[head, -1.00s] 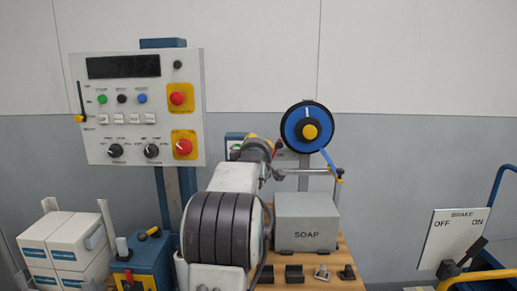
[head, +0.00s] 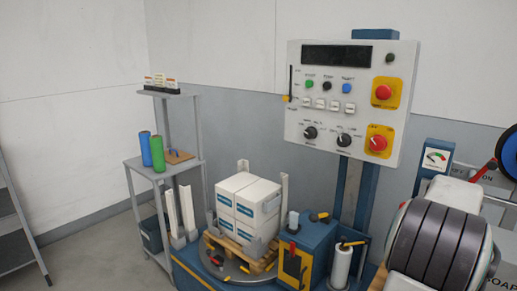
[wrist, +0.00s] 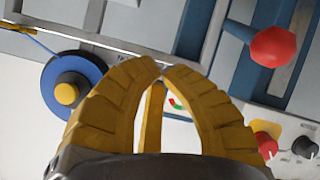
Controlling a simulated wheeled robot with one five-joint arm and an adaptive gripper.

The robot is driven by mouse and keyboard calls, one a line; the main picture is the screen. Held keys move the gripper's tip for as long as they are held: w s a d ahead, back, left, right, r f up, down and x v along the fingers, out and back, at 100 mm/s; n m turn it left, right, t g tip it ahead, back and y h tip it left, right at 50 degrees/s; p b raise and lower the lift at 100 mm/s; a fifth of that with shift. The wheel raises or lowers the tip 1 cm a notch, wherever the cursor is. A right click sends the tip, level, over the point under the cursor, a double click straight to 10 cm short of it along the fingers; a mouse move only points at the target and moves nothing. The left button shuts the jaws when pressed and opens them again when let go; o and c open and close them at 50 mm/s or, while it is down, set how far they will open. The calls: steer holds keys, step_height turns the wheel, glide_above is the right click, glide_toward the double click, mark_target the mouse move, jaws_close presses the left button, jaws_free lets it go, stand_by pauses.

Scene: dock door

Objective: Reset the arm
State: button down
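My gripper (wrist: 161,69) shows in the wrist view with its curved yellow fingers drawn together, the tips meeting or almost meeting. Nothing is held between them. Another yellow finger shows behind, between the two outer ones. In the head view my arm (head: 440,243), with its dark ribbed band, stands at the right edge, and my gripper is out of that picture. In the wrist view a red ball-ended lever (wrist: 272,47) is at the upper right, and a blue reel (wrist: 70,92) with a yellow hub is left of the fingers.
A control panel (head: 345,110) with buttons and knobs stands right of centre. Left of it, white boxes (head: 248,208) sit on a pallet on a blue base. A grey shelf stand (head: 165,168) holds green and blue rolls. Bare floor shows at the lower left.

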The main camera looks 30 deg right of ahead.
steer(key=s+a+f+m+y, duration=0.1)
steer(key=a+f+y, duration=0.1)
steer(key=a+f, duration=0.1)
steer(key=s+a+f+m+g+y, duration=0.1)
steer(key=a+f+y, duration=0.1)
steer(key=a+f, duration=0.2)
steer(key=s+a+f+m+y, duration=0.1)
steer(key=a+f+y, duration=0.1)
steer(key=a+f, duration=0.2)
step_height(320, 180, down, 3)
steer(key=shift+a+r+m+g, duration=0.15)
steer(key=shift+m+g, duration=0.15)
steer(key=shift+m, duration=0.1)
steer(key=w+a+n+g+y+p, duration=0.1)
steer(key=a+y+p, duration=0.15)
steer(key=a, duration=1.35)
steer(key=w+a+n+y+p, duration=0.15)
steer(key=a+y, duration=0.25)
steer(key=a, duration=1.2)
steer(key=w+a+r+n+t+p, duration=0.1)
steer(key=a+r+n+p, duration=0.1)
steer(key=a+r+n, duration=0.2)
steer(key=w+a+r+n+t+p, duration=0.1)
steer(key=a+r+n, duration=0.4)
steer(key=a, duration=0.6)
steer(key=shift+w+a+r+n+t+p, duration=0.25)
steer(key=shift+a+n+t+p, duration=0.1)
steer(key=shift+t+p, duration=0.1)
